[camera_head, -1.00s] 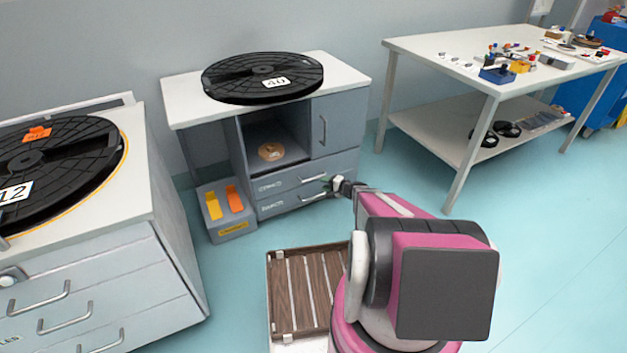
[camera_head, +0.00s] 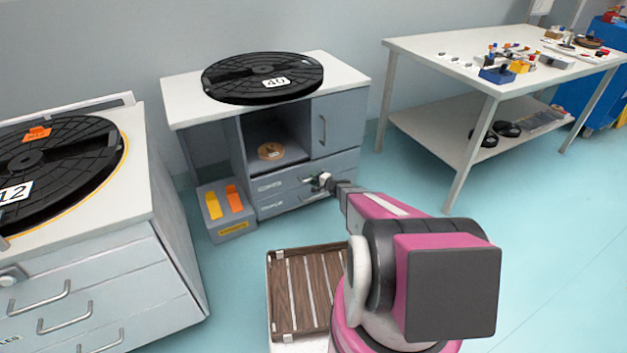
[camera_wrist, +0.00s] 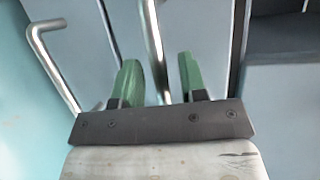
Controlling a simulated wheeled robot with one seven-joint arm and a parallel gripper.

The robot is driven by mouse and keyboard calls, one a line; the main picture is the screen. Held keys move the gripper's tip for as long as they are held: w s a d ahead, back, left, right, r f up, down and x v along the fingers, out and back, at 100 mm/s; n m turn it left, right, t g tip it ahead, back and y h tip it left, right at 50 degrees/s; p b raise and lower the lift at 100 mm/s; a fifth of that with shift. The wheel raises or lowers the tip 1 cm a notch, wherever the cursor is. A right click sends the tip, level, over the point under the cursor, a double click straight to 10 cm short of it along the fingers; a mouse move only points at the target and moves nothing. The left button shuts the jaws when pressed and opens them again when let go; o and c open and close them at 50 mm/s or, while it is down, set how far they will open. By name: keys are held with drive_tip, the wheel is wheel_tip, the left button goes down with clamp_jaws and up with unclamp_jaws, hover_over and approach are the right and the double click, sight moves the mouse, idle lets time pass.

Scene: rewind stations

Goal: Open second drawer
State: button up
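The grey cabinet (camera_head: 340,105) at the back has two stacked drawers under an open compartment. Both the upper drawer (camera_head: 270,186) and the lower drawer (camera_head: 272,206) look shut. My gripper (camera_head: 320,182) is in front of the upper drawer's handle. In the wrist view, the green fingers of my gripper (camera_wrist: 158,80) are apart, with the upper handle (camera_wrist: 153,45) running between them; a gap shows on both sides. The lower drawer's handle (camera_wrist: 52,65) is off to the left there. In the head view my gripper hides part of the upper handle.
A black reel (camera_head: 255,88) lies on the cabinet top. A grey box with yellow and orange items (camera_head: 228,229) stands at its left foot. A white table (camera_head: 430,50) stands right; another drawer cabinet (camera_head: 170,270) left.

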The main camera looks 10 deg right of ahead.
drive_tip(key=shift+w+a, duration=0.15)
drive_tip(key=shift+w, duration=0.05)
clamp_jaws()
